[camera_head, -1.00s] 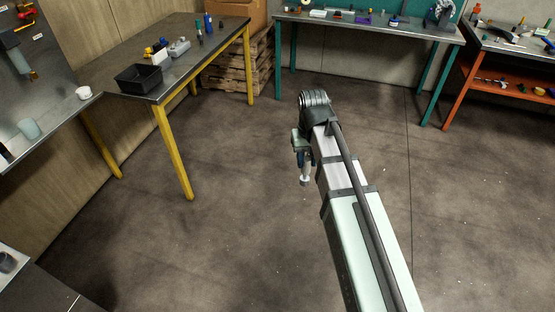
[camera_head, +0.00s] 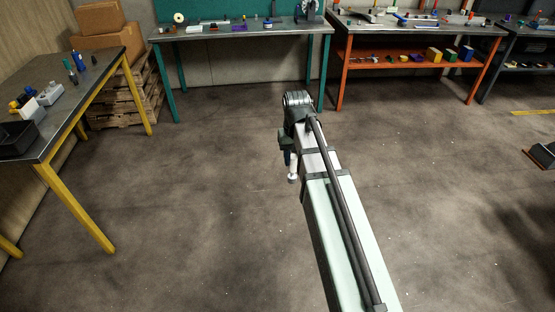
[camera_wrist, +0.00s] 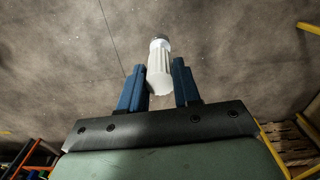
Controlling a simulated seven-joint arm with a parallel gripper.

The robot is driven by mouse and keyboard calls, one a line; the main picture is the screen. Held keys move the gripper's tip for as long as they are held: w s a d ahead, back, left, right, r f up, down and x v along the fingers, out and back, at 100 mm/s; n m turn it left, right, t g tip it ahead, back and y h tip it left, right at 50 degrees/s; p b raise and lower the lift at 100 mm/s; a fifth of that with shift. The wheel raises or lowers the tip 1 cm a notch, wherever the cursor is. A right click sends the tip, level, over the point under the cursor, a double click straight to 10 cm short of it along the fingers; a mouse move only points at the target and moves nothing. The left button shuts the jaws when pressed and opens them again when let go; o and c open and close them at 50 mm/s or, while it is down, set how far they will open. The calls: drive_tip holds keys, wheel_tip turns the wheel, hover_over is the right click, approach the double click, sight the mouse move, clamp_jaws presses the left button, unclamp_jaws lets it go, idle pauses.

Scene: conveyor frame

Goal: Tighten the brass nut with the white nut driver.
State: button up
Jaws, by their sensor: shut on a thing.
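My gripper (camera_wrist: 160,90) is shut on the white nut driver (camera_wrist: 160,66). In the wrist view its ribbed white handle sits between my two blue fingers, with a darker end pointing away from me. In the head view my gripper (camera_head: 290,160) hangs from the end of my outstretched arm, above bare floor, and the driver's white part (camera_head: 293,177) shows just below it. I cannot make out a brass nut or a conveyor frame in these frames.
A yellow-legged bench (camera_head: 75,108) stands at the left, a teal-legged bench (camera_head: 240,31) at the back, and an orange-legged bench (camera_head: 400,68) with a lower shelf at the back right. Cardboard boxes (camera_head: 105,42) sit on pallets (camera_head: 130,98). The floor around my arm is clear.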

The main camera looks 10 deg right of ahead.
drive_tip(key=w+a+n+t+y, duration=0.2)
drive_tip(key=w+a+t, duration=0.1)
drive_tip(key=a, duration=2.2)
drive_tip(key=s+a+r+n+t+y, duration=0.15)
drive_tip(key=s+a, duration=0.25)
drive_tip(key=a, duration=0.5)
drive_tip(key=s+a+r+n+t+y, duration=0.1)
drive_tip(key=s+a+y, duration=0.15)
drive_tip(key=a, duration=0.65)
drive_tip(key=s+a+r+n+t+y, duration=0.1)
drive_tip(key=s+a, duration=0.4)
drive_tip(key=a, duration=0.4)
drive_tip(key=s+a+r+n+y, duration=0.1)
drive_tip(key=s+a+r+y, duration=0.15)
drive_tip(key=s+a, duration=0.8)
drive_tip(key=s+a+r+n+y, duration=0.2)
drive_tip(key=s+a+y, duration=0.2)
drive_tip(key=s+a, duration=0.7)
drive_tip(key=s+a+r+n+g+y, duration=0.1)
drive_tip(key=s+a+r+g, duration=0.1)
drive_tip(key=s, duration=0.8)
drive_tip(key=s+a+r+n+g+y, duration=0.2)
drive_tip(key=s, duration=0.9)
drive_tip(key=s+a+r+n+g+y, duration=0.1)
drive_tip(key=s+a+r+g, duration=0.1)
drive_tip(key=s, duration=0.9)
drive_tip(key=shift+a+r, duration=0.2)
drive_tip(key=shift+a, duration=0.05)
drive_tip(key=shift+s+f+n+g+y, duration=0.1)
drive_tip(key=shift+n+g+y, duration=0.15)
